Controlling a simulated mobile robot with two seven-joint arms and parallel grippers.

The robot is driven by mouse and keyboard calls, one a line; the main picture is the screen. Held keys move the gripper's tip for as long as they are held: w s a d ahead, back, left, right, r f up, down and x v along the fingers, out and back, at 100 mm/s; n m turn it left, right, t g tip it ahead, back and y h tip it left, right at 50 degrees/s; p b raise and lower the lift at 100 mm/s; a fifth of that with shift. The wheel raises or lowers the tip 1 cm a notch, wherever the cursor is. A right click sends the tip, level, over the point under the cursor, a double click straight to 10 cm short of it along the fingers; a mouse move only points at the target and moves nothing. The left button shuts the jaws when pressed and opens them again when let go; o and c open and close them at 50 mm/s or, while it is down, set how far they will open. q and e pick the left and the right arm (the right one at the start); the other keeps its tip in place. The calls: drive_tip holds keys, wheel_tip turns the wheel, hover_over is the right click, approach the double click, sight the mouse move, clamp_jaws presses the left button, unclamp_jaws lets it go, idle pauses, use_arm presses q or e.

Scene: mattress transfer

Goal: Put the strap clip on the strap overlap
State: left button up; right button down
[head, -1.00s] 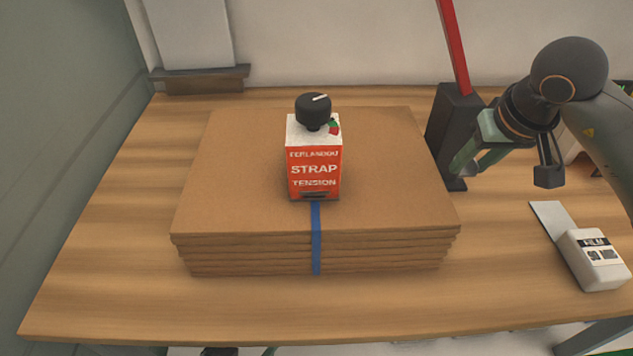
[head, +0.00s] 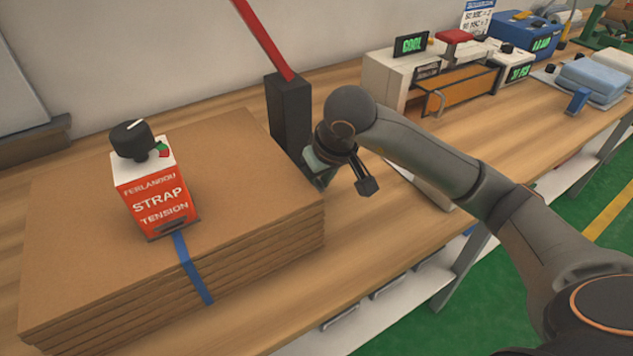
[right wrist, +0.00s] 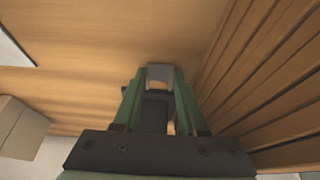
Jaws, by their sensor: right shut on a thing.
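The strap tensioner (head: 156,190), an orange and white box with a black knob, stands on the stack of cardboard sheets (head: 245,150). A blue strap (head: 192,268) comes out from under it and runs over the edge and down the stack's side. I cannot make out an overlap in the strap. My right gripper (head: 318,180) is beside the stack's right side, near the black post; its fingertips are partly hidden in the head view. In the right wrist view, it is shut on a small grey piece (right wrist: 160,74), apparently the strap clip. My left gripper is not in view.
A black post (head: 290,115) with a red bar stands behind the stack, close to my right gripper. A beige machine (head: 395,75) with a green display and blue packs (head: 595,78) stand further right on the wooden table (head: 490,140). The table's front edge borders green floor.

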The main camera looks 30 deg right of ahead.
drive_tip(key=shift+f, duration=0.2)
drive_tip(key=shift+c, duration=2.3)
unclamp_jaws()
drive_tip(key=shift+r, duration=0.1)
